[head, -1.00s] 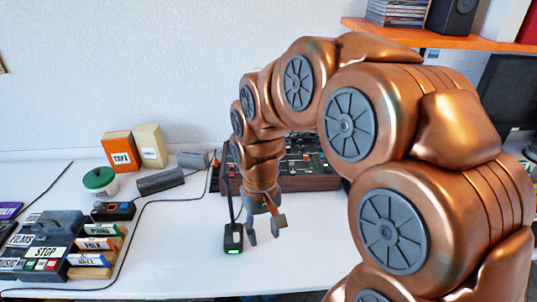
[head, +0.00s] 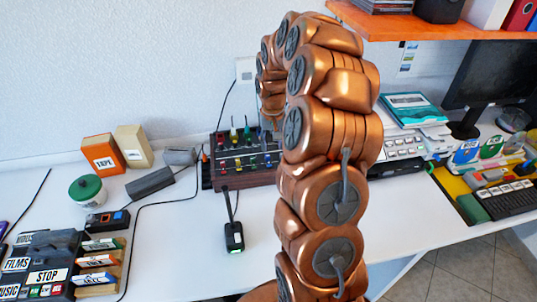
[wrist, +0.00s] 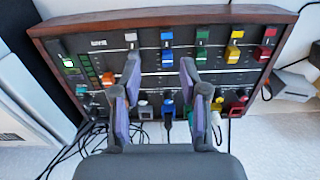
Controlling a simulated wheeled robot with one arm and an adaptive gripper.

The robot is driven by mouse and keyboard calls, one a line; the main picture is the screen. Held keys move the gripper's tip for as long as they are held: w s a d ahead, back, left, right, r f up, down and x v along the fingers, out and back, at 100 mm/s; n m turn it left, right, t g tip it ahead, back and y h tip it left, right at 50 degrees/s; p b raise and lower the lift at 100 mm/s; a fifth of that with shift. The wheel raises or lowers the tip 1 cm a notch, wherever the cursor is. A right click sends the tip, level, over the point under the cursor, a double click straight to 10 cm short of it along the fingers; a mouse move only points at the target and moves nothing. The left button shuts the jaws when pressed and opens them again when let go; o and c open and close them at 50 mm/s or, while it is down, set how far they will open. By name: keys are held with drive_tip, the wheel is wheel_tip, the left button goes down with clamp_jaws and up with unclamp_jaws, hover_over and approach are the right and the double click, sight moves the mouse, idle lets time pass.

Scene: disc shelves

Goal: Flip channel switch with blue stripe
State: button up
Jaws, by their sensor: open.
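The mixer panel (wrist: 100,58), dark with a wooden frame, fills the upper wrist view. Its upper row carries coloured channel switches: white (wrist: 131,38), blue (wrist: 167,36), green (wrist: 201,36), yellow (wrist: 235,33) and red (wrist: 268,33). The blue one sits between the white and green ones, with more blue below it (wrist: 167,56). My gripper (wrist: 160,64) is open and empty over the panel, its fingertips on either side of the blue column. Contact cannot be told. In the head view the panel (head: 240,178) is partly behind my arm, which hides the gripper.
Cables lie below the panel in the wrist view. In the head view, a small black device with an antenna (head: 234,236) stands in front of the panel. An orange tape box (head: 102,154) is left, a monitor (head: 495,80) right. An orange shelf (head: 450,32) hangs upper right.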

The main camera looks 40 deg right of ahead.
sight(269, 164)
drive_tip(key=shift+a+f, duration=0.3)
drive_tip(key=shift+f, duration=0.3)
drive_tip(key=shift+w+a+f+p, duration=0.1)
drive_tip(key=shift+f+p, duration=0.5)
drive_tip(key=shift+f, duration=1.05)
drive_tip(key=shift+w+f+p, duration=0.1)
drive_tip(key=shift+f+p, duration=0.45)
drive_tip(key=shift+f, duration=1.05)
clamp_jaws()
